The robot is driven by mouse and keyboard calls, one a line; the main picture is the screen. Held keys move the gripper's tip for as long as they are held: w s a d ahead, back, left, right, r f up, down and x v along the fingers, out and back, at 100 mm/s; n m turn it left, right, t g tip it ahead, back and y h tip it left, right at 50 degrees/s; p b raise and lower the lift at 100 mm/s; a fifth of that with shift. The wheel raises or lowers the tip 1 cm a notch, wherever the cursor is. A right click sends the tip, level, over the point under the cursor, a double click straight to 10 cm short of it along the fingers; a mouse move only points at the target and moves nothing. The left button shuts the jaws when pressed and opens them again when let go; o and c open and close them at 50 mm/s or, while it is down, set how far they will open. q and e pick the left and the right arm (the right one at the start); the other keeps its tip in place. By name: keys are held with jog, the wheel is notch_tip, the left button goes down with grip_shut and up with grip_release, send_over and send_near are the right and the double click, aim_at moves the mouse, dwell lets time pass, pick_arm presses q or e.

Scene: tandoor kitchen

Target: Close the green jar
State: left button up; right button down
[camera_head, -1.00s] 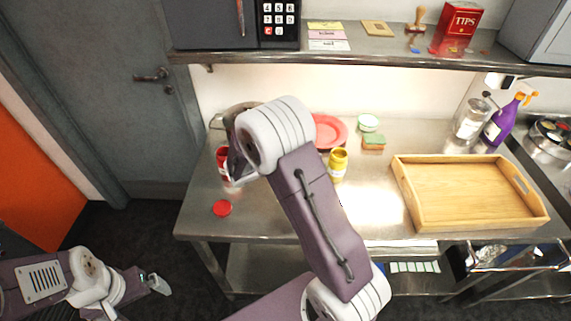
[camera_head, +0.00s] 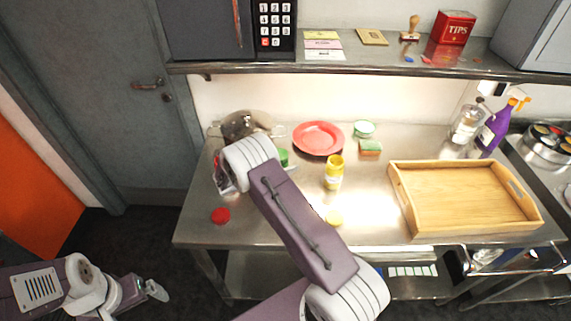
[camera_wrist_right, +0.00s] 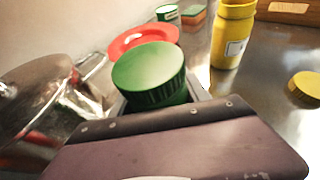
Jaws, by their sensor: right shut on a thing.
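A green, ridged, round lid (camera_wrist_right: 150,72) sits at the jaws of my right gripper (camera_wrist_right: 160,100) in the right wrist view. The jaws are shut on it, with a finger on either side, and its flat top faces up. Whether a green jar body is under it is hidden by the gripper. In the head view a bit of green (camera_head: 283,157) shows just right of my right wrist, which covers most of that spot. My left gripper (camera_head: 155,291) is low at the left, away from the counter; its jaws are too small to read.
A steel pot (camera_head: 246,124) and a red plate (camera_head: 318,138) stand behind my right wrist. An open yellow jar (camera_head: 334,174), its yellow lid (camera_head: 334,220) and a red lid (camera_head: 220,215) are on the counter. A wooden tray (camera_head: 407,207) is at right. A shelf (camera_head: 370,65) overhangs the back.

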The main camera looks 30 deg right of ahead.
jog(key=shift+f, duration=0.3)
jog(key=shift+f, duration=0.15)
jog(key=c, duration=0.5)
grip_release()
jog(key=shift+r, duration=0.4)
jog(key=b+v, duration=0.1)
jog(key=v, duration=1.1)
jog(key=shift+s+f, duration=0.1)
jog(key=shift+f, duration=0.1)
